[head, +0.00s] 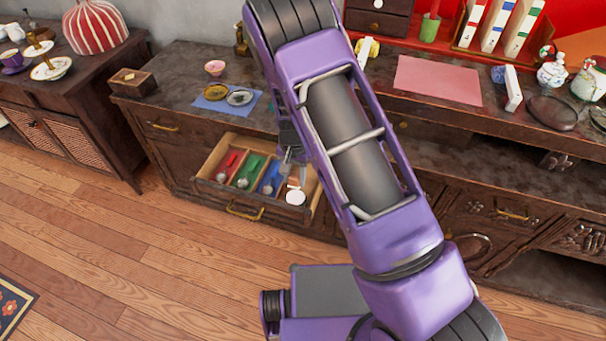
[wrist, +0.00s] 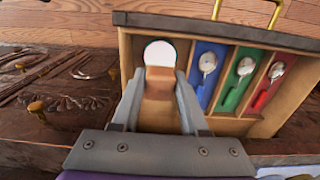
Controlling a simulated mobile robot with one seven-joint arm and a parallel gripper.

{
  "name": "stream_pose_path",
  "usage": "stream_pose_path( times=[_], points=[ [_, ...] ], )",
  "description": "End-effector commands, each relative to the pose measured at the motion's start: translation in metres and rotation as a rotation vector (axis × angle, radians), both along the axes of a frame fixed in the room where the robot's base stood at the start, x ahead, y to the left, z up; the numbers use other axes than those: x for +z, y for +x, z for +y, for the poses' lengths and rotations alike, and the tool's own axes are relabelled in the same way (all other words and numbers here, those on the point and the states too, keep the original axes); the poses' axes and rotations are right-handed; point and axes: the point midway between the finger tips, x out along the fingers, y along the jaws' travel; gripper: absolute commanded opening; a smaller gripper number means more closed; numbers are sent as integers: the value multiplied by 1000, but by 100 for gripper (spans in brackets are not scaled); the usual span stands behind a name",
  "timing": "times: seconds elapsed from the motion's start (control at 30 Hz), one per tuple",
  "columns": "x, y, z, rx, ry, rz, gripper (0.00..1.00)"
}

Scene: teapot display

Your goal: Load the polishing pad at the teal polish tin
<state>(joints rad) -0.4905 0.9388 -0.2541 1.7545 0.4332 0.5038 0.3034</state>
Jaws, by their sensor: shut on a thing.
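The polishing pad (head: 295,197) shows as a round white disc at the right end of the open drawer. It also shows at my fingertips in the wrist view (wrist: 160,53). My gripper (wrist: 160,75) is shut on the pad, over the drawer's end compartment; in the head view my gripper (head: 291,170) is partly hidden by my arm. I cannot tell whether the pad touches the drawer floor. Two round dishes or tins, one olive (head: 215,91) and one grey (head: 240,97), lie on a blue cloth on the counter.
The open drawer (head: 228,201) has red, green and blue compartments, each holding a spoon-like tool (wrist: 208,62). The counter holds a pink bowl (head: 215,67), a wooden box (head: 132,80) and a pink mat (head: 437,80). The floor before the drawer is clear.

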Motion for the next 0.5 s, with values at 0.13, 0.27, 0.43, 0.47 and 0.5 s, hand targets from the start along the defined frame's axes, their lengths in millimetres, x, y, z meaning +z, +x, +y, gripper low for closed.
stream_pose_path(
  times=[0.13, 0.27, 0.43, 0.47, 0.5],
  points=[
    [-5, 0, 1, 3, 0, 0, 0],
    [-14, 0, 1, 2, 0, 0, 0],
    [-31, 0, 1, 1, 0, 0, 0],
    [-34, 0, 1, 1, 0, 1, 0],
    [-39, 0, 1, 1, 0, 1, 0]
  ],
)
